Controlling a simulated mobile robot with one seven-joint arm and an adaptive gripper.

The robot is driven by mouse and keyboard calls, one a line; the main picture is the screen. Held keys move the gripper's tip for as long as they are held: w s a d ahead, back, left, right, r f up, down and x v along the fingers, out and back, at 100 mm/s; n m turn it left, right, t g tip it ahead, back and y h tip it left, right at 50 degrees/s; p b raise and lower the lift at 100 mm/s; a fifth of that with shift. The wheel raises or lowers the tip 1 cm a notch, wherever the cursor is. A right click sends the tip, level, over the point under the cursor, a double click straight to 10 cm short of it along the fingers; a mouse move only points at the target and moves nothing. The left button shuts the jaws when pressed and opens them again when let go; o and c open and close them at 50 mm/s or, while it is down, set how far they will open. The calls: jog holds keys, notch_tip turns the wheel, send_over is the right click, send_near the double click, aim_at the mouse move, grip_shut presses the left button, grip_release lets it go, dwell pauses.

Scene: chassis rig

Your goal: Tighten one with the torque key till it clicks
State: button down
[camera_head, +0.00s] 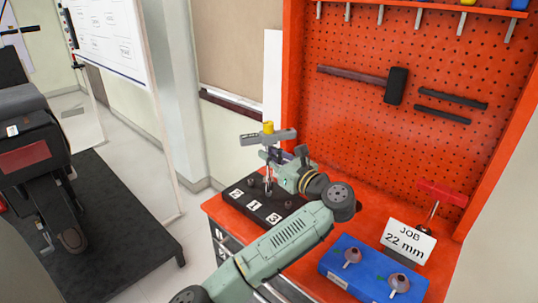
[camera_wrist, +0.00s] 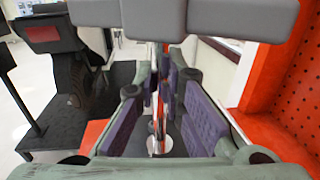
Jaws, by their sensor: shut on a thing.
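The torque key is a grey T-handle (camera_head: 268,136) with a yellow cap. Its grey crossbar (camera_wrist: 210,18) spans the top of the wrist view. My gripper (camera_head: 271,160) is shut on the key below the crossbar, and the key looks about upright. In the wrist view my gripper (camera_wrist: 160,95) has purple pads on both sides of the thin shaft. The shaft runs down to a black block (camera_head: 262,212) with white number labels 1, 2 and 3. The lower end is near the block's back part; whether it is seated on a bolt I cannot tell.
A blue tray (camera_head: 337,277) with two brown knobbed pieces lies at the bench's front right. A "JOB 22 mm" card (camera_head: 408,241) and a red-handled tool (camera_head: 441,192) stand behind it. The red pegboard (camera_head: 350,120) rises at the back. A motorcycle (camera_head: 35,150) stands left.

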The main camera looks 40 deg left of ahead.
jog(key=shift+f+b, duration=1.05)
jog(key=shift+f, duration=0.45)
jog(key=shift+a+t, duration=0.1)
jog(key=shift+t, duration=0.3)
jog(key=shift+m+t+b, duration=0.35)
jog(key=shift+m+t, duration=0.05)
jog(key=shift+m, duration=0.1)
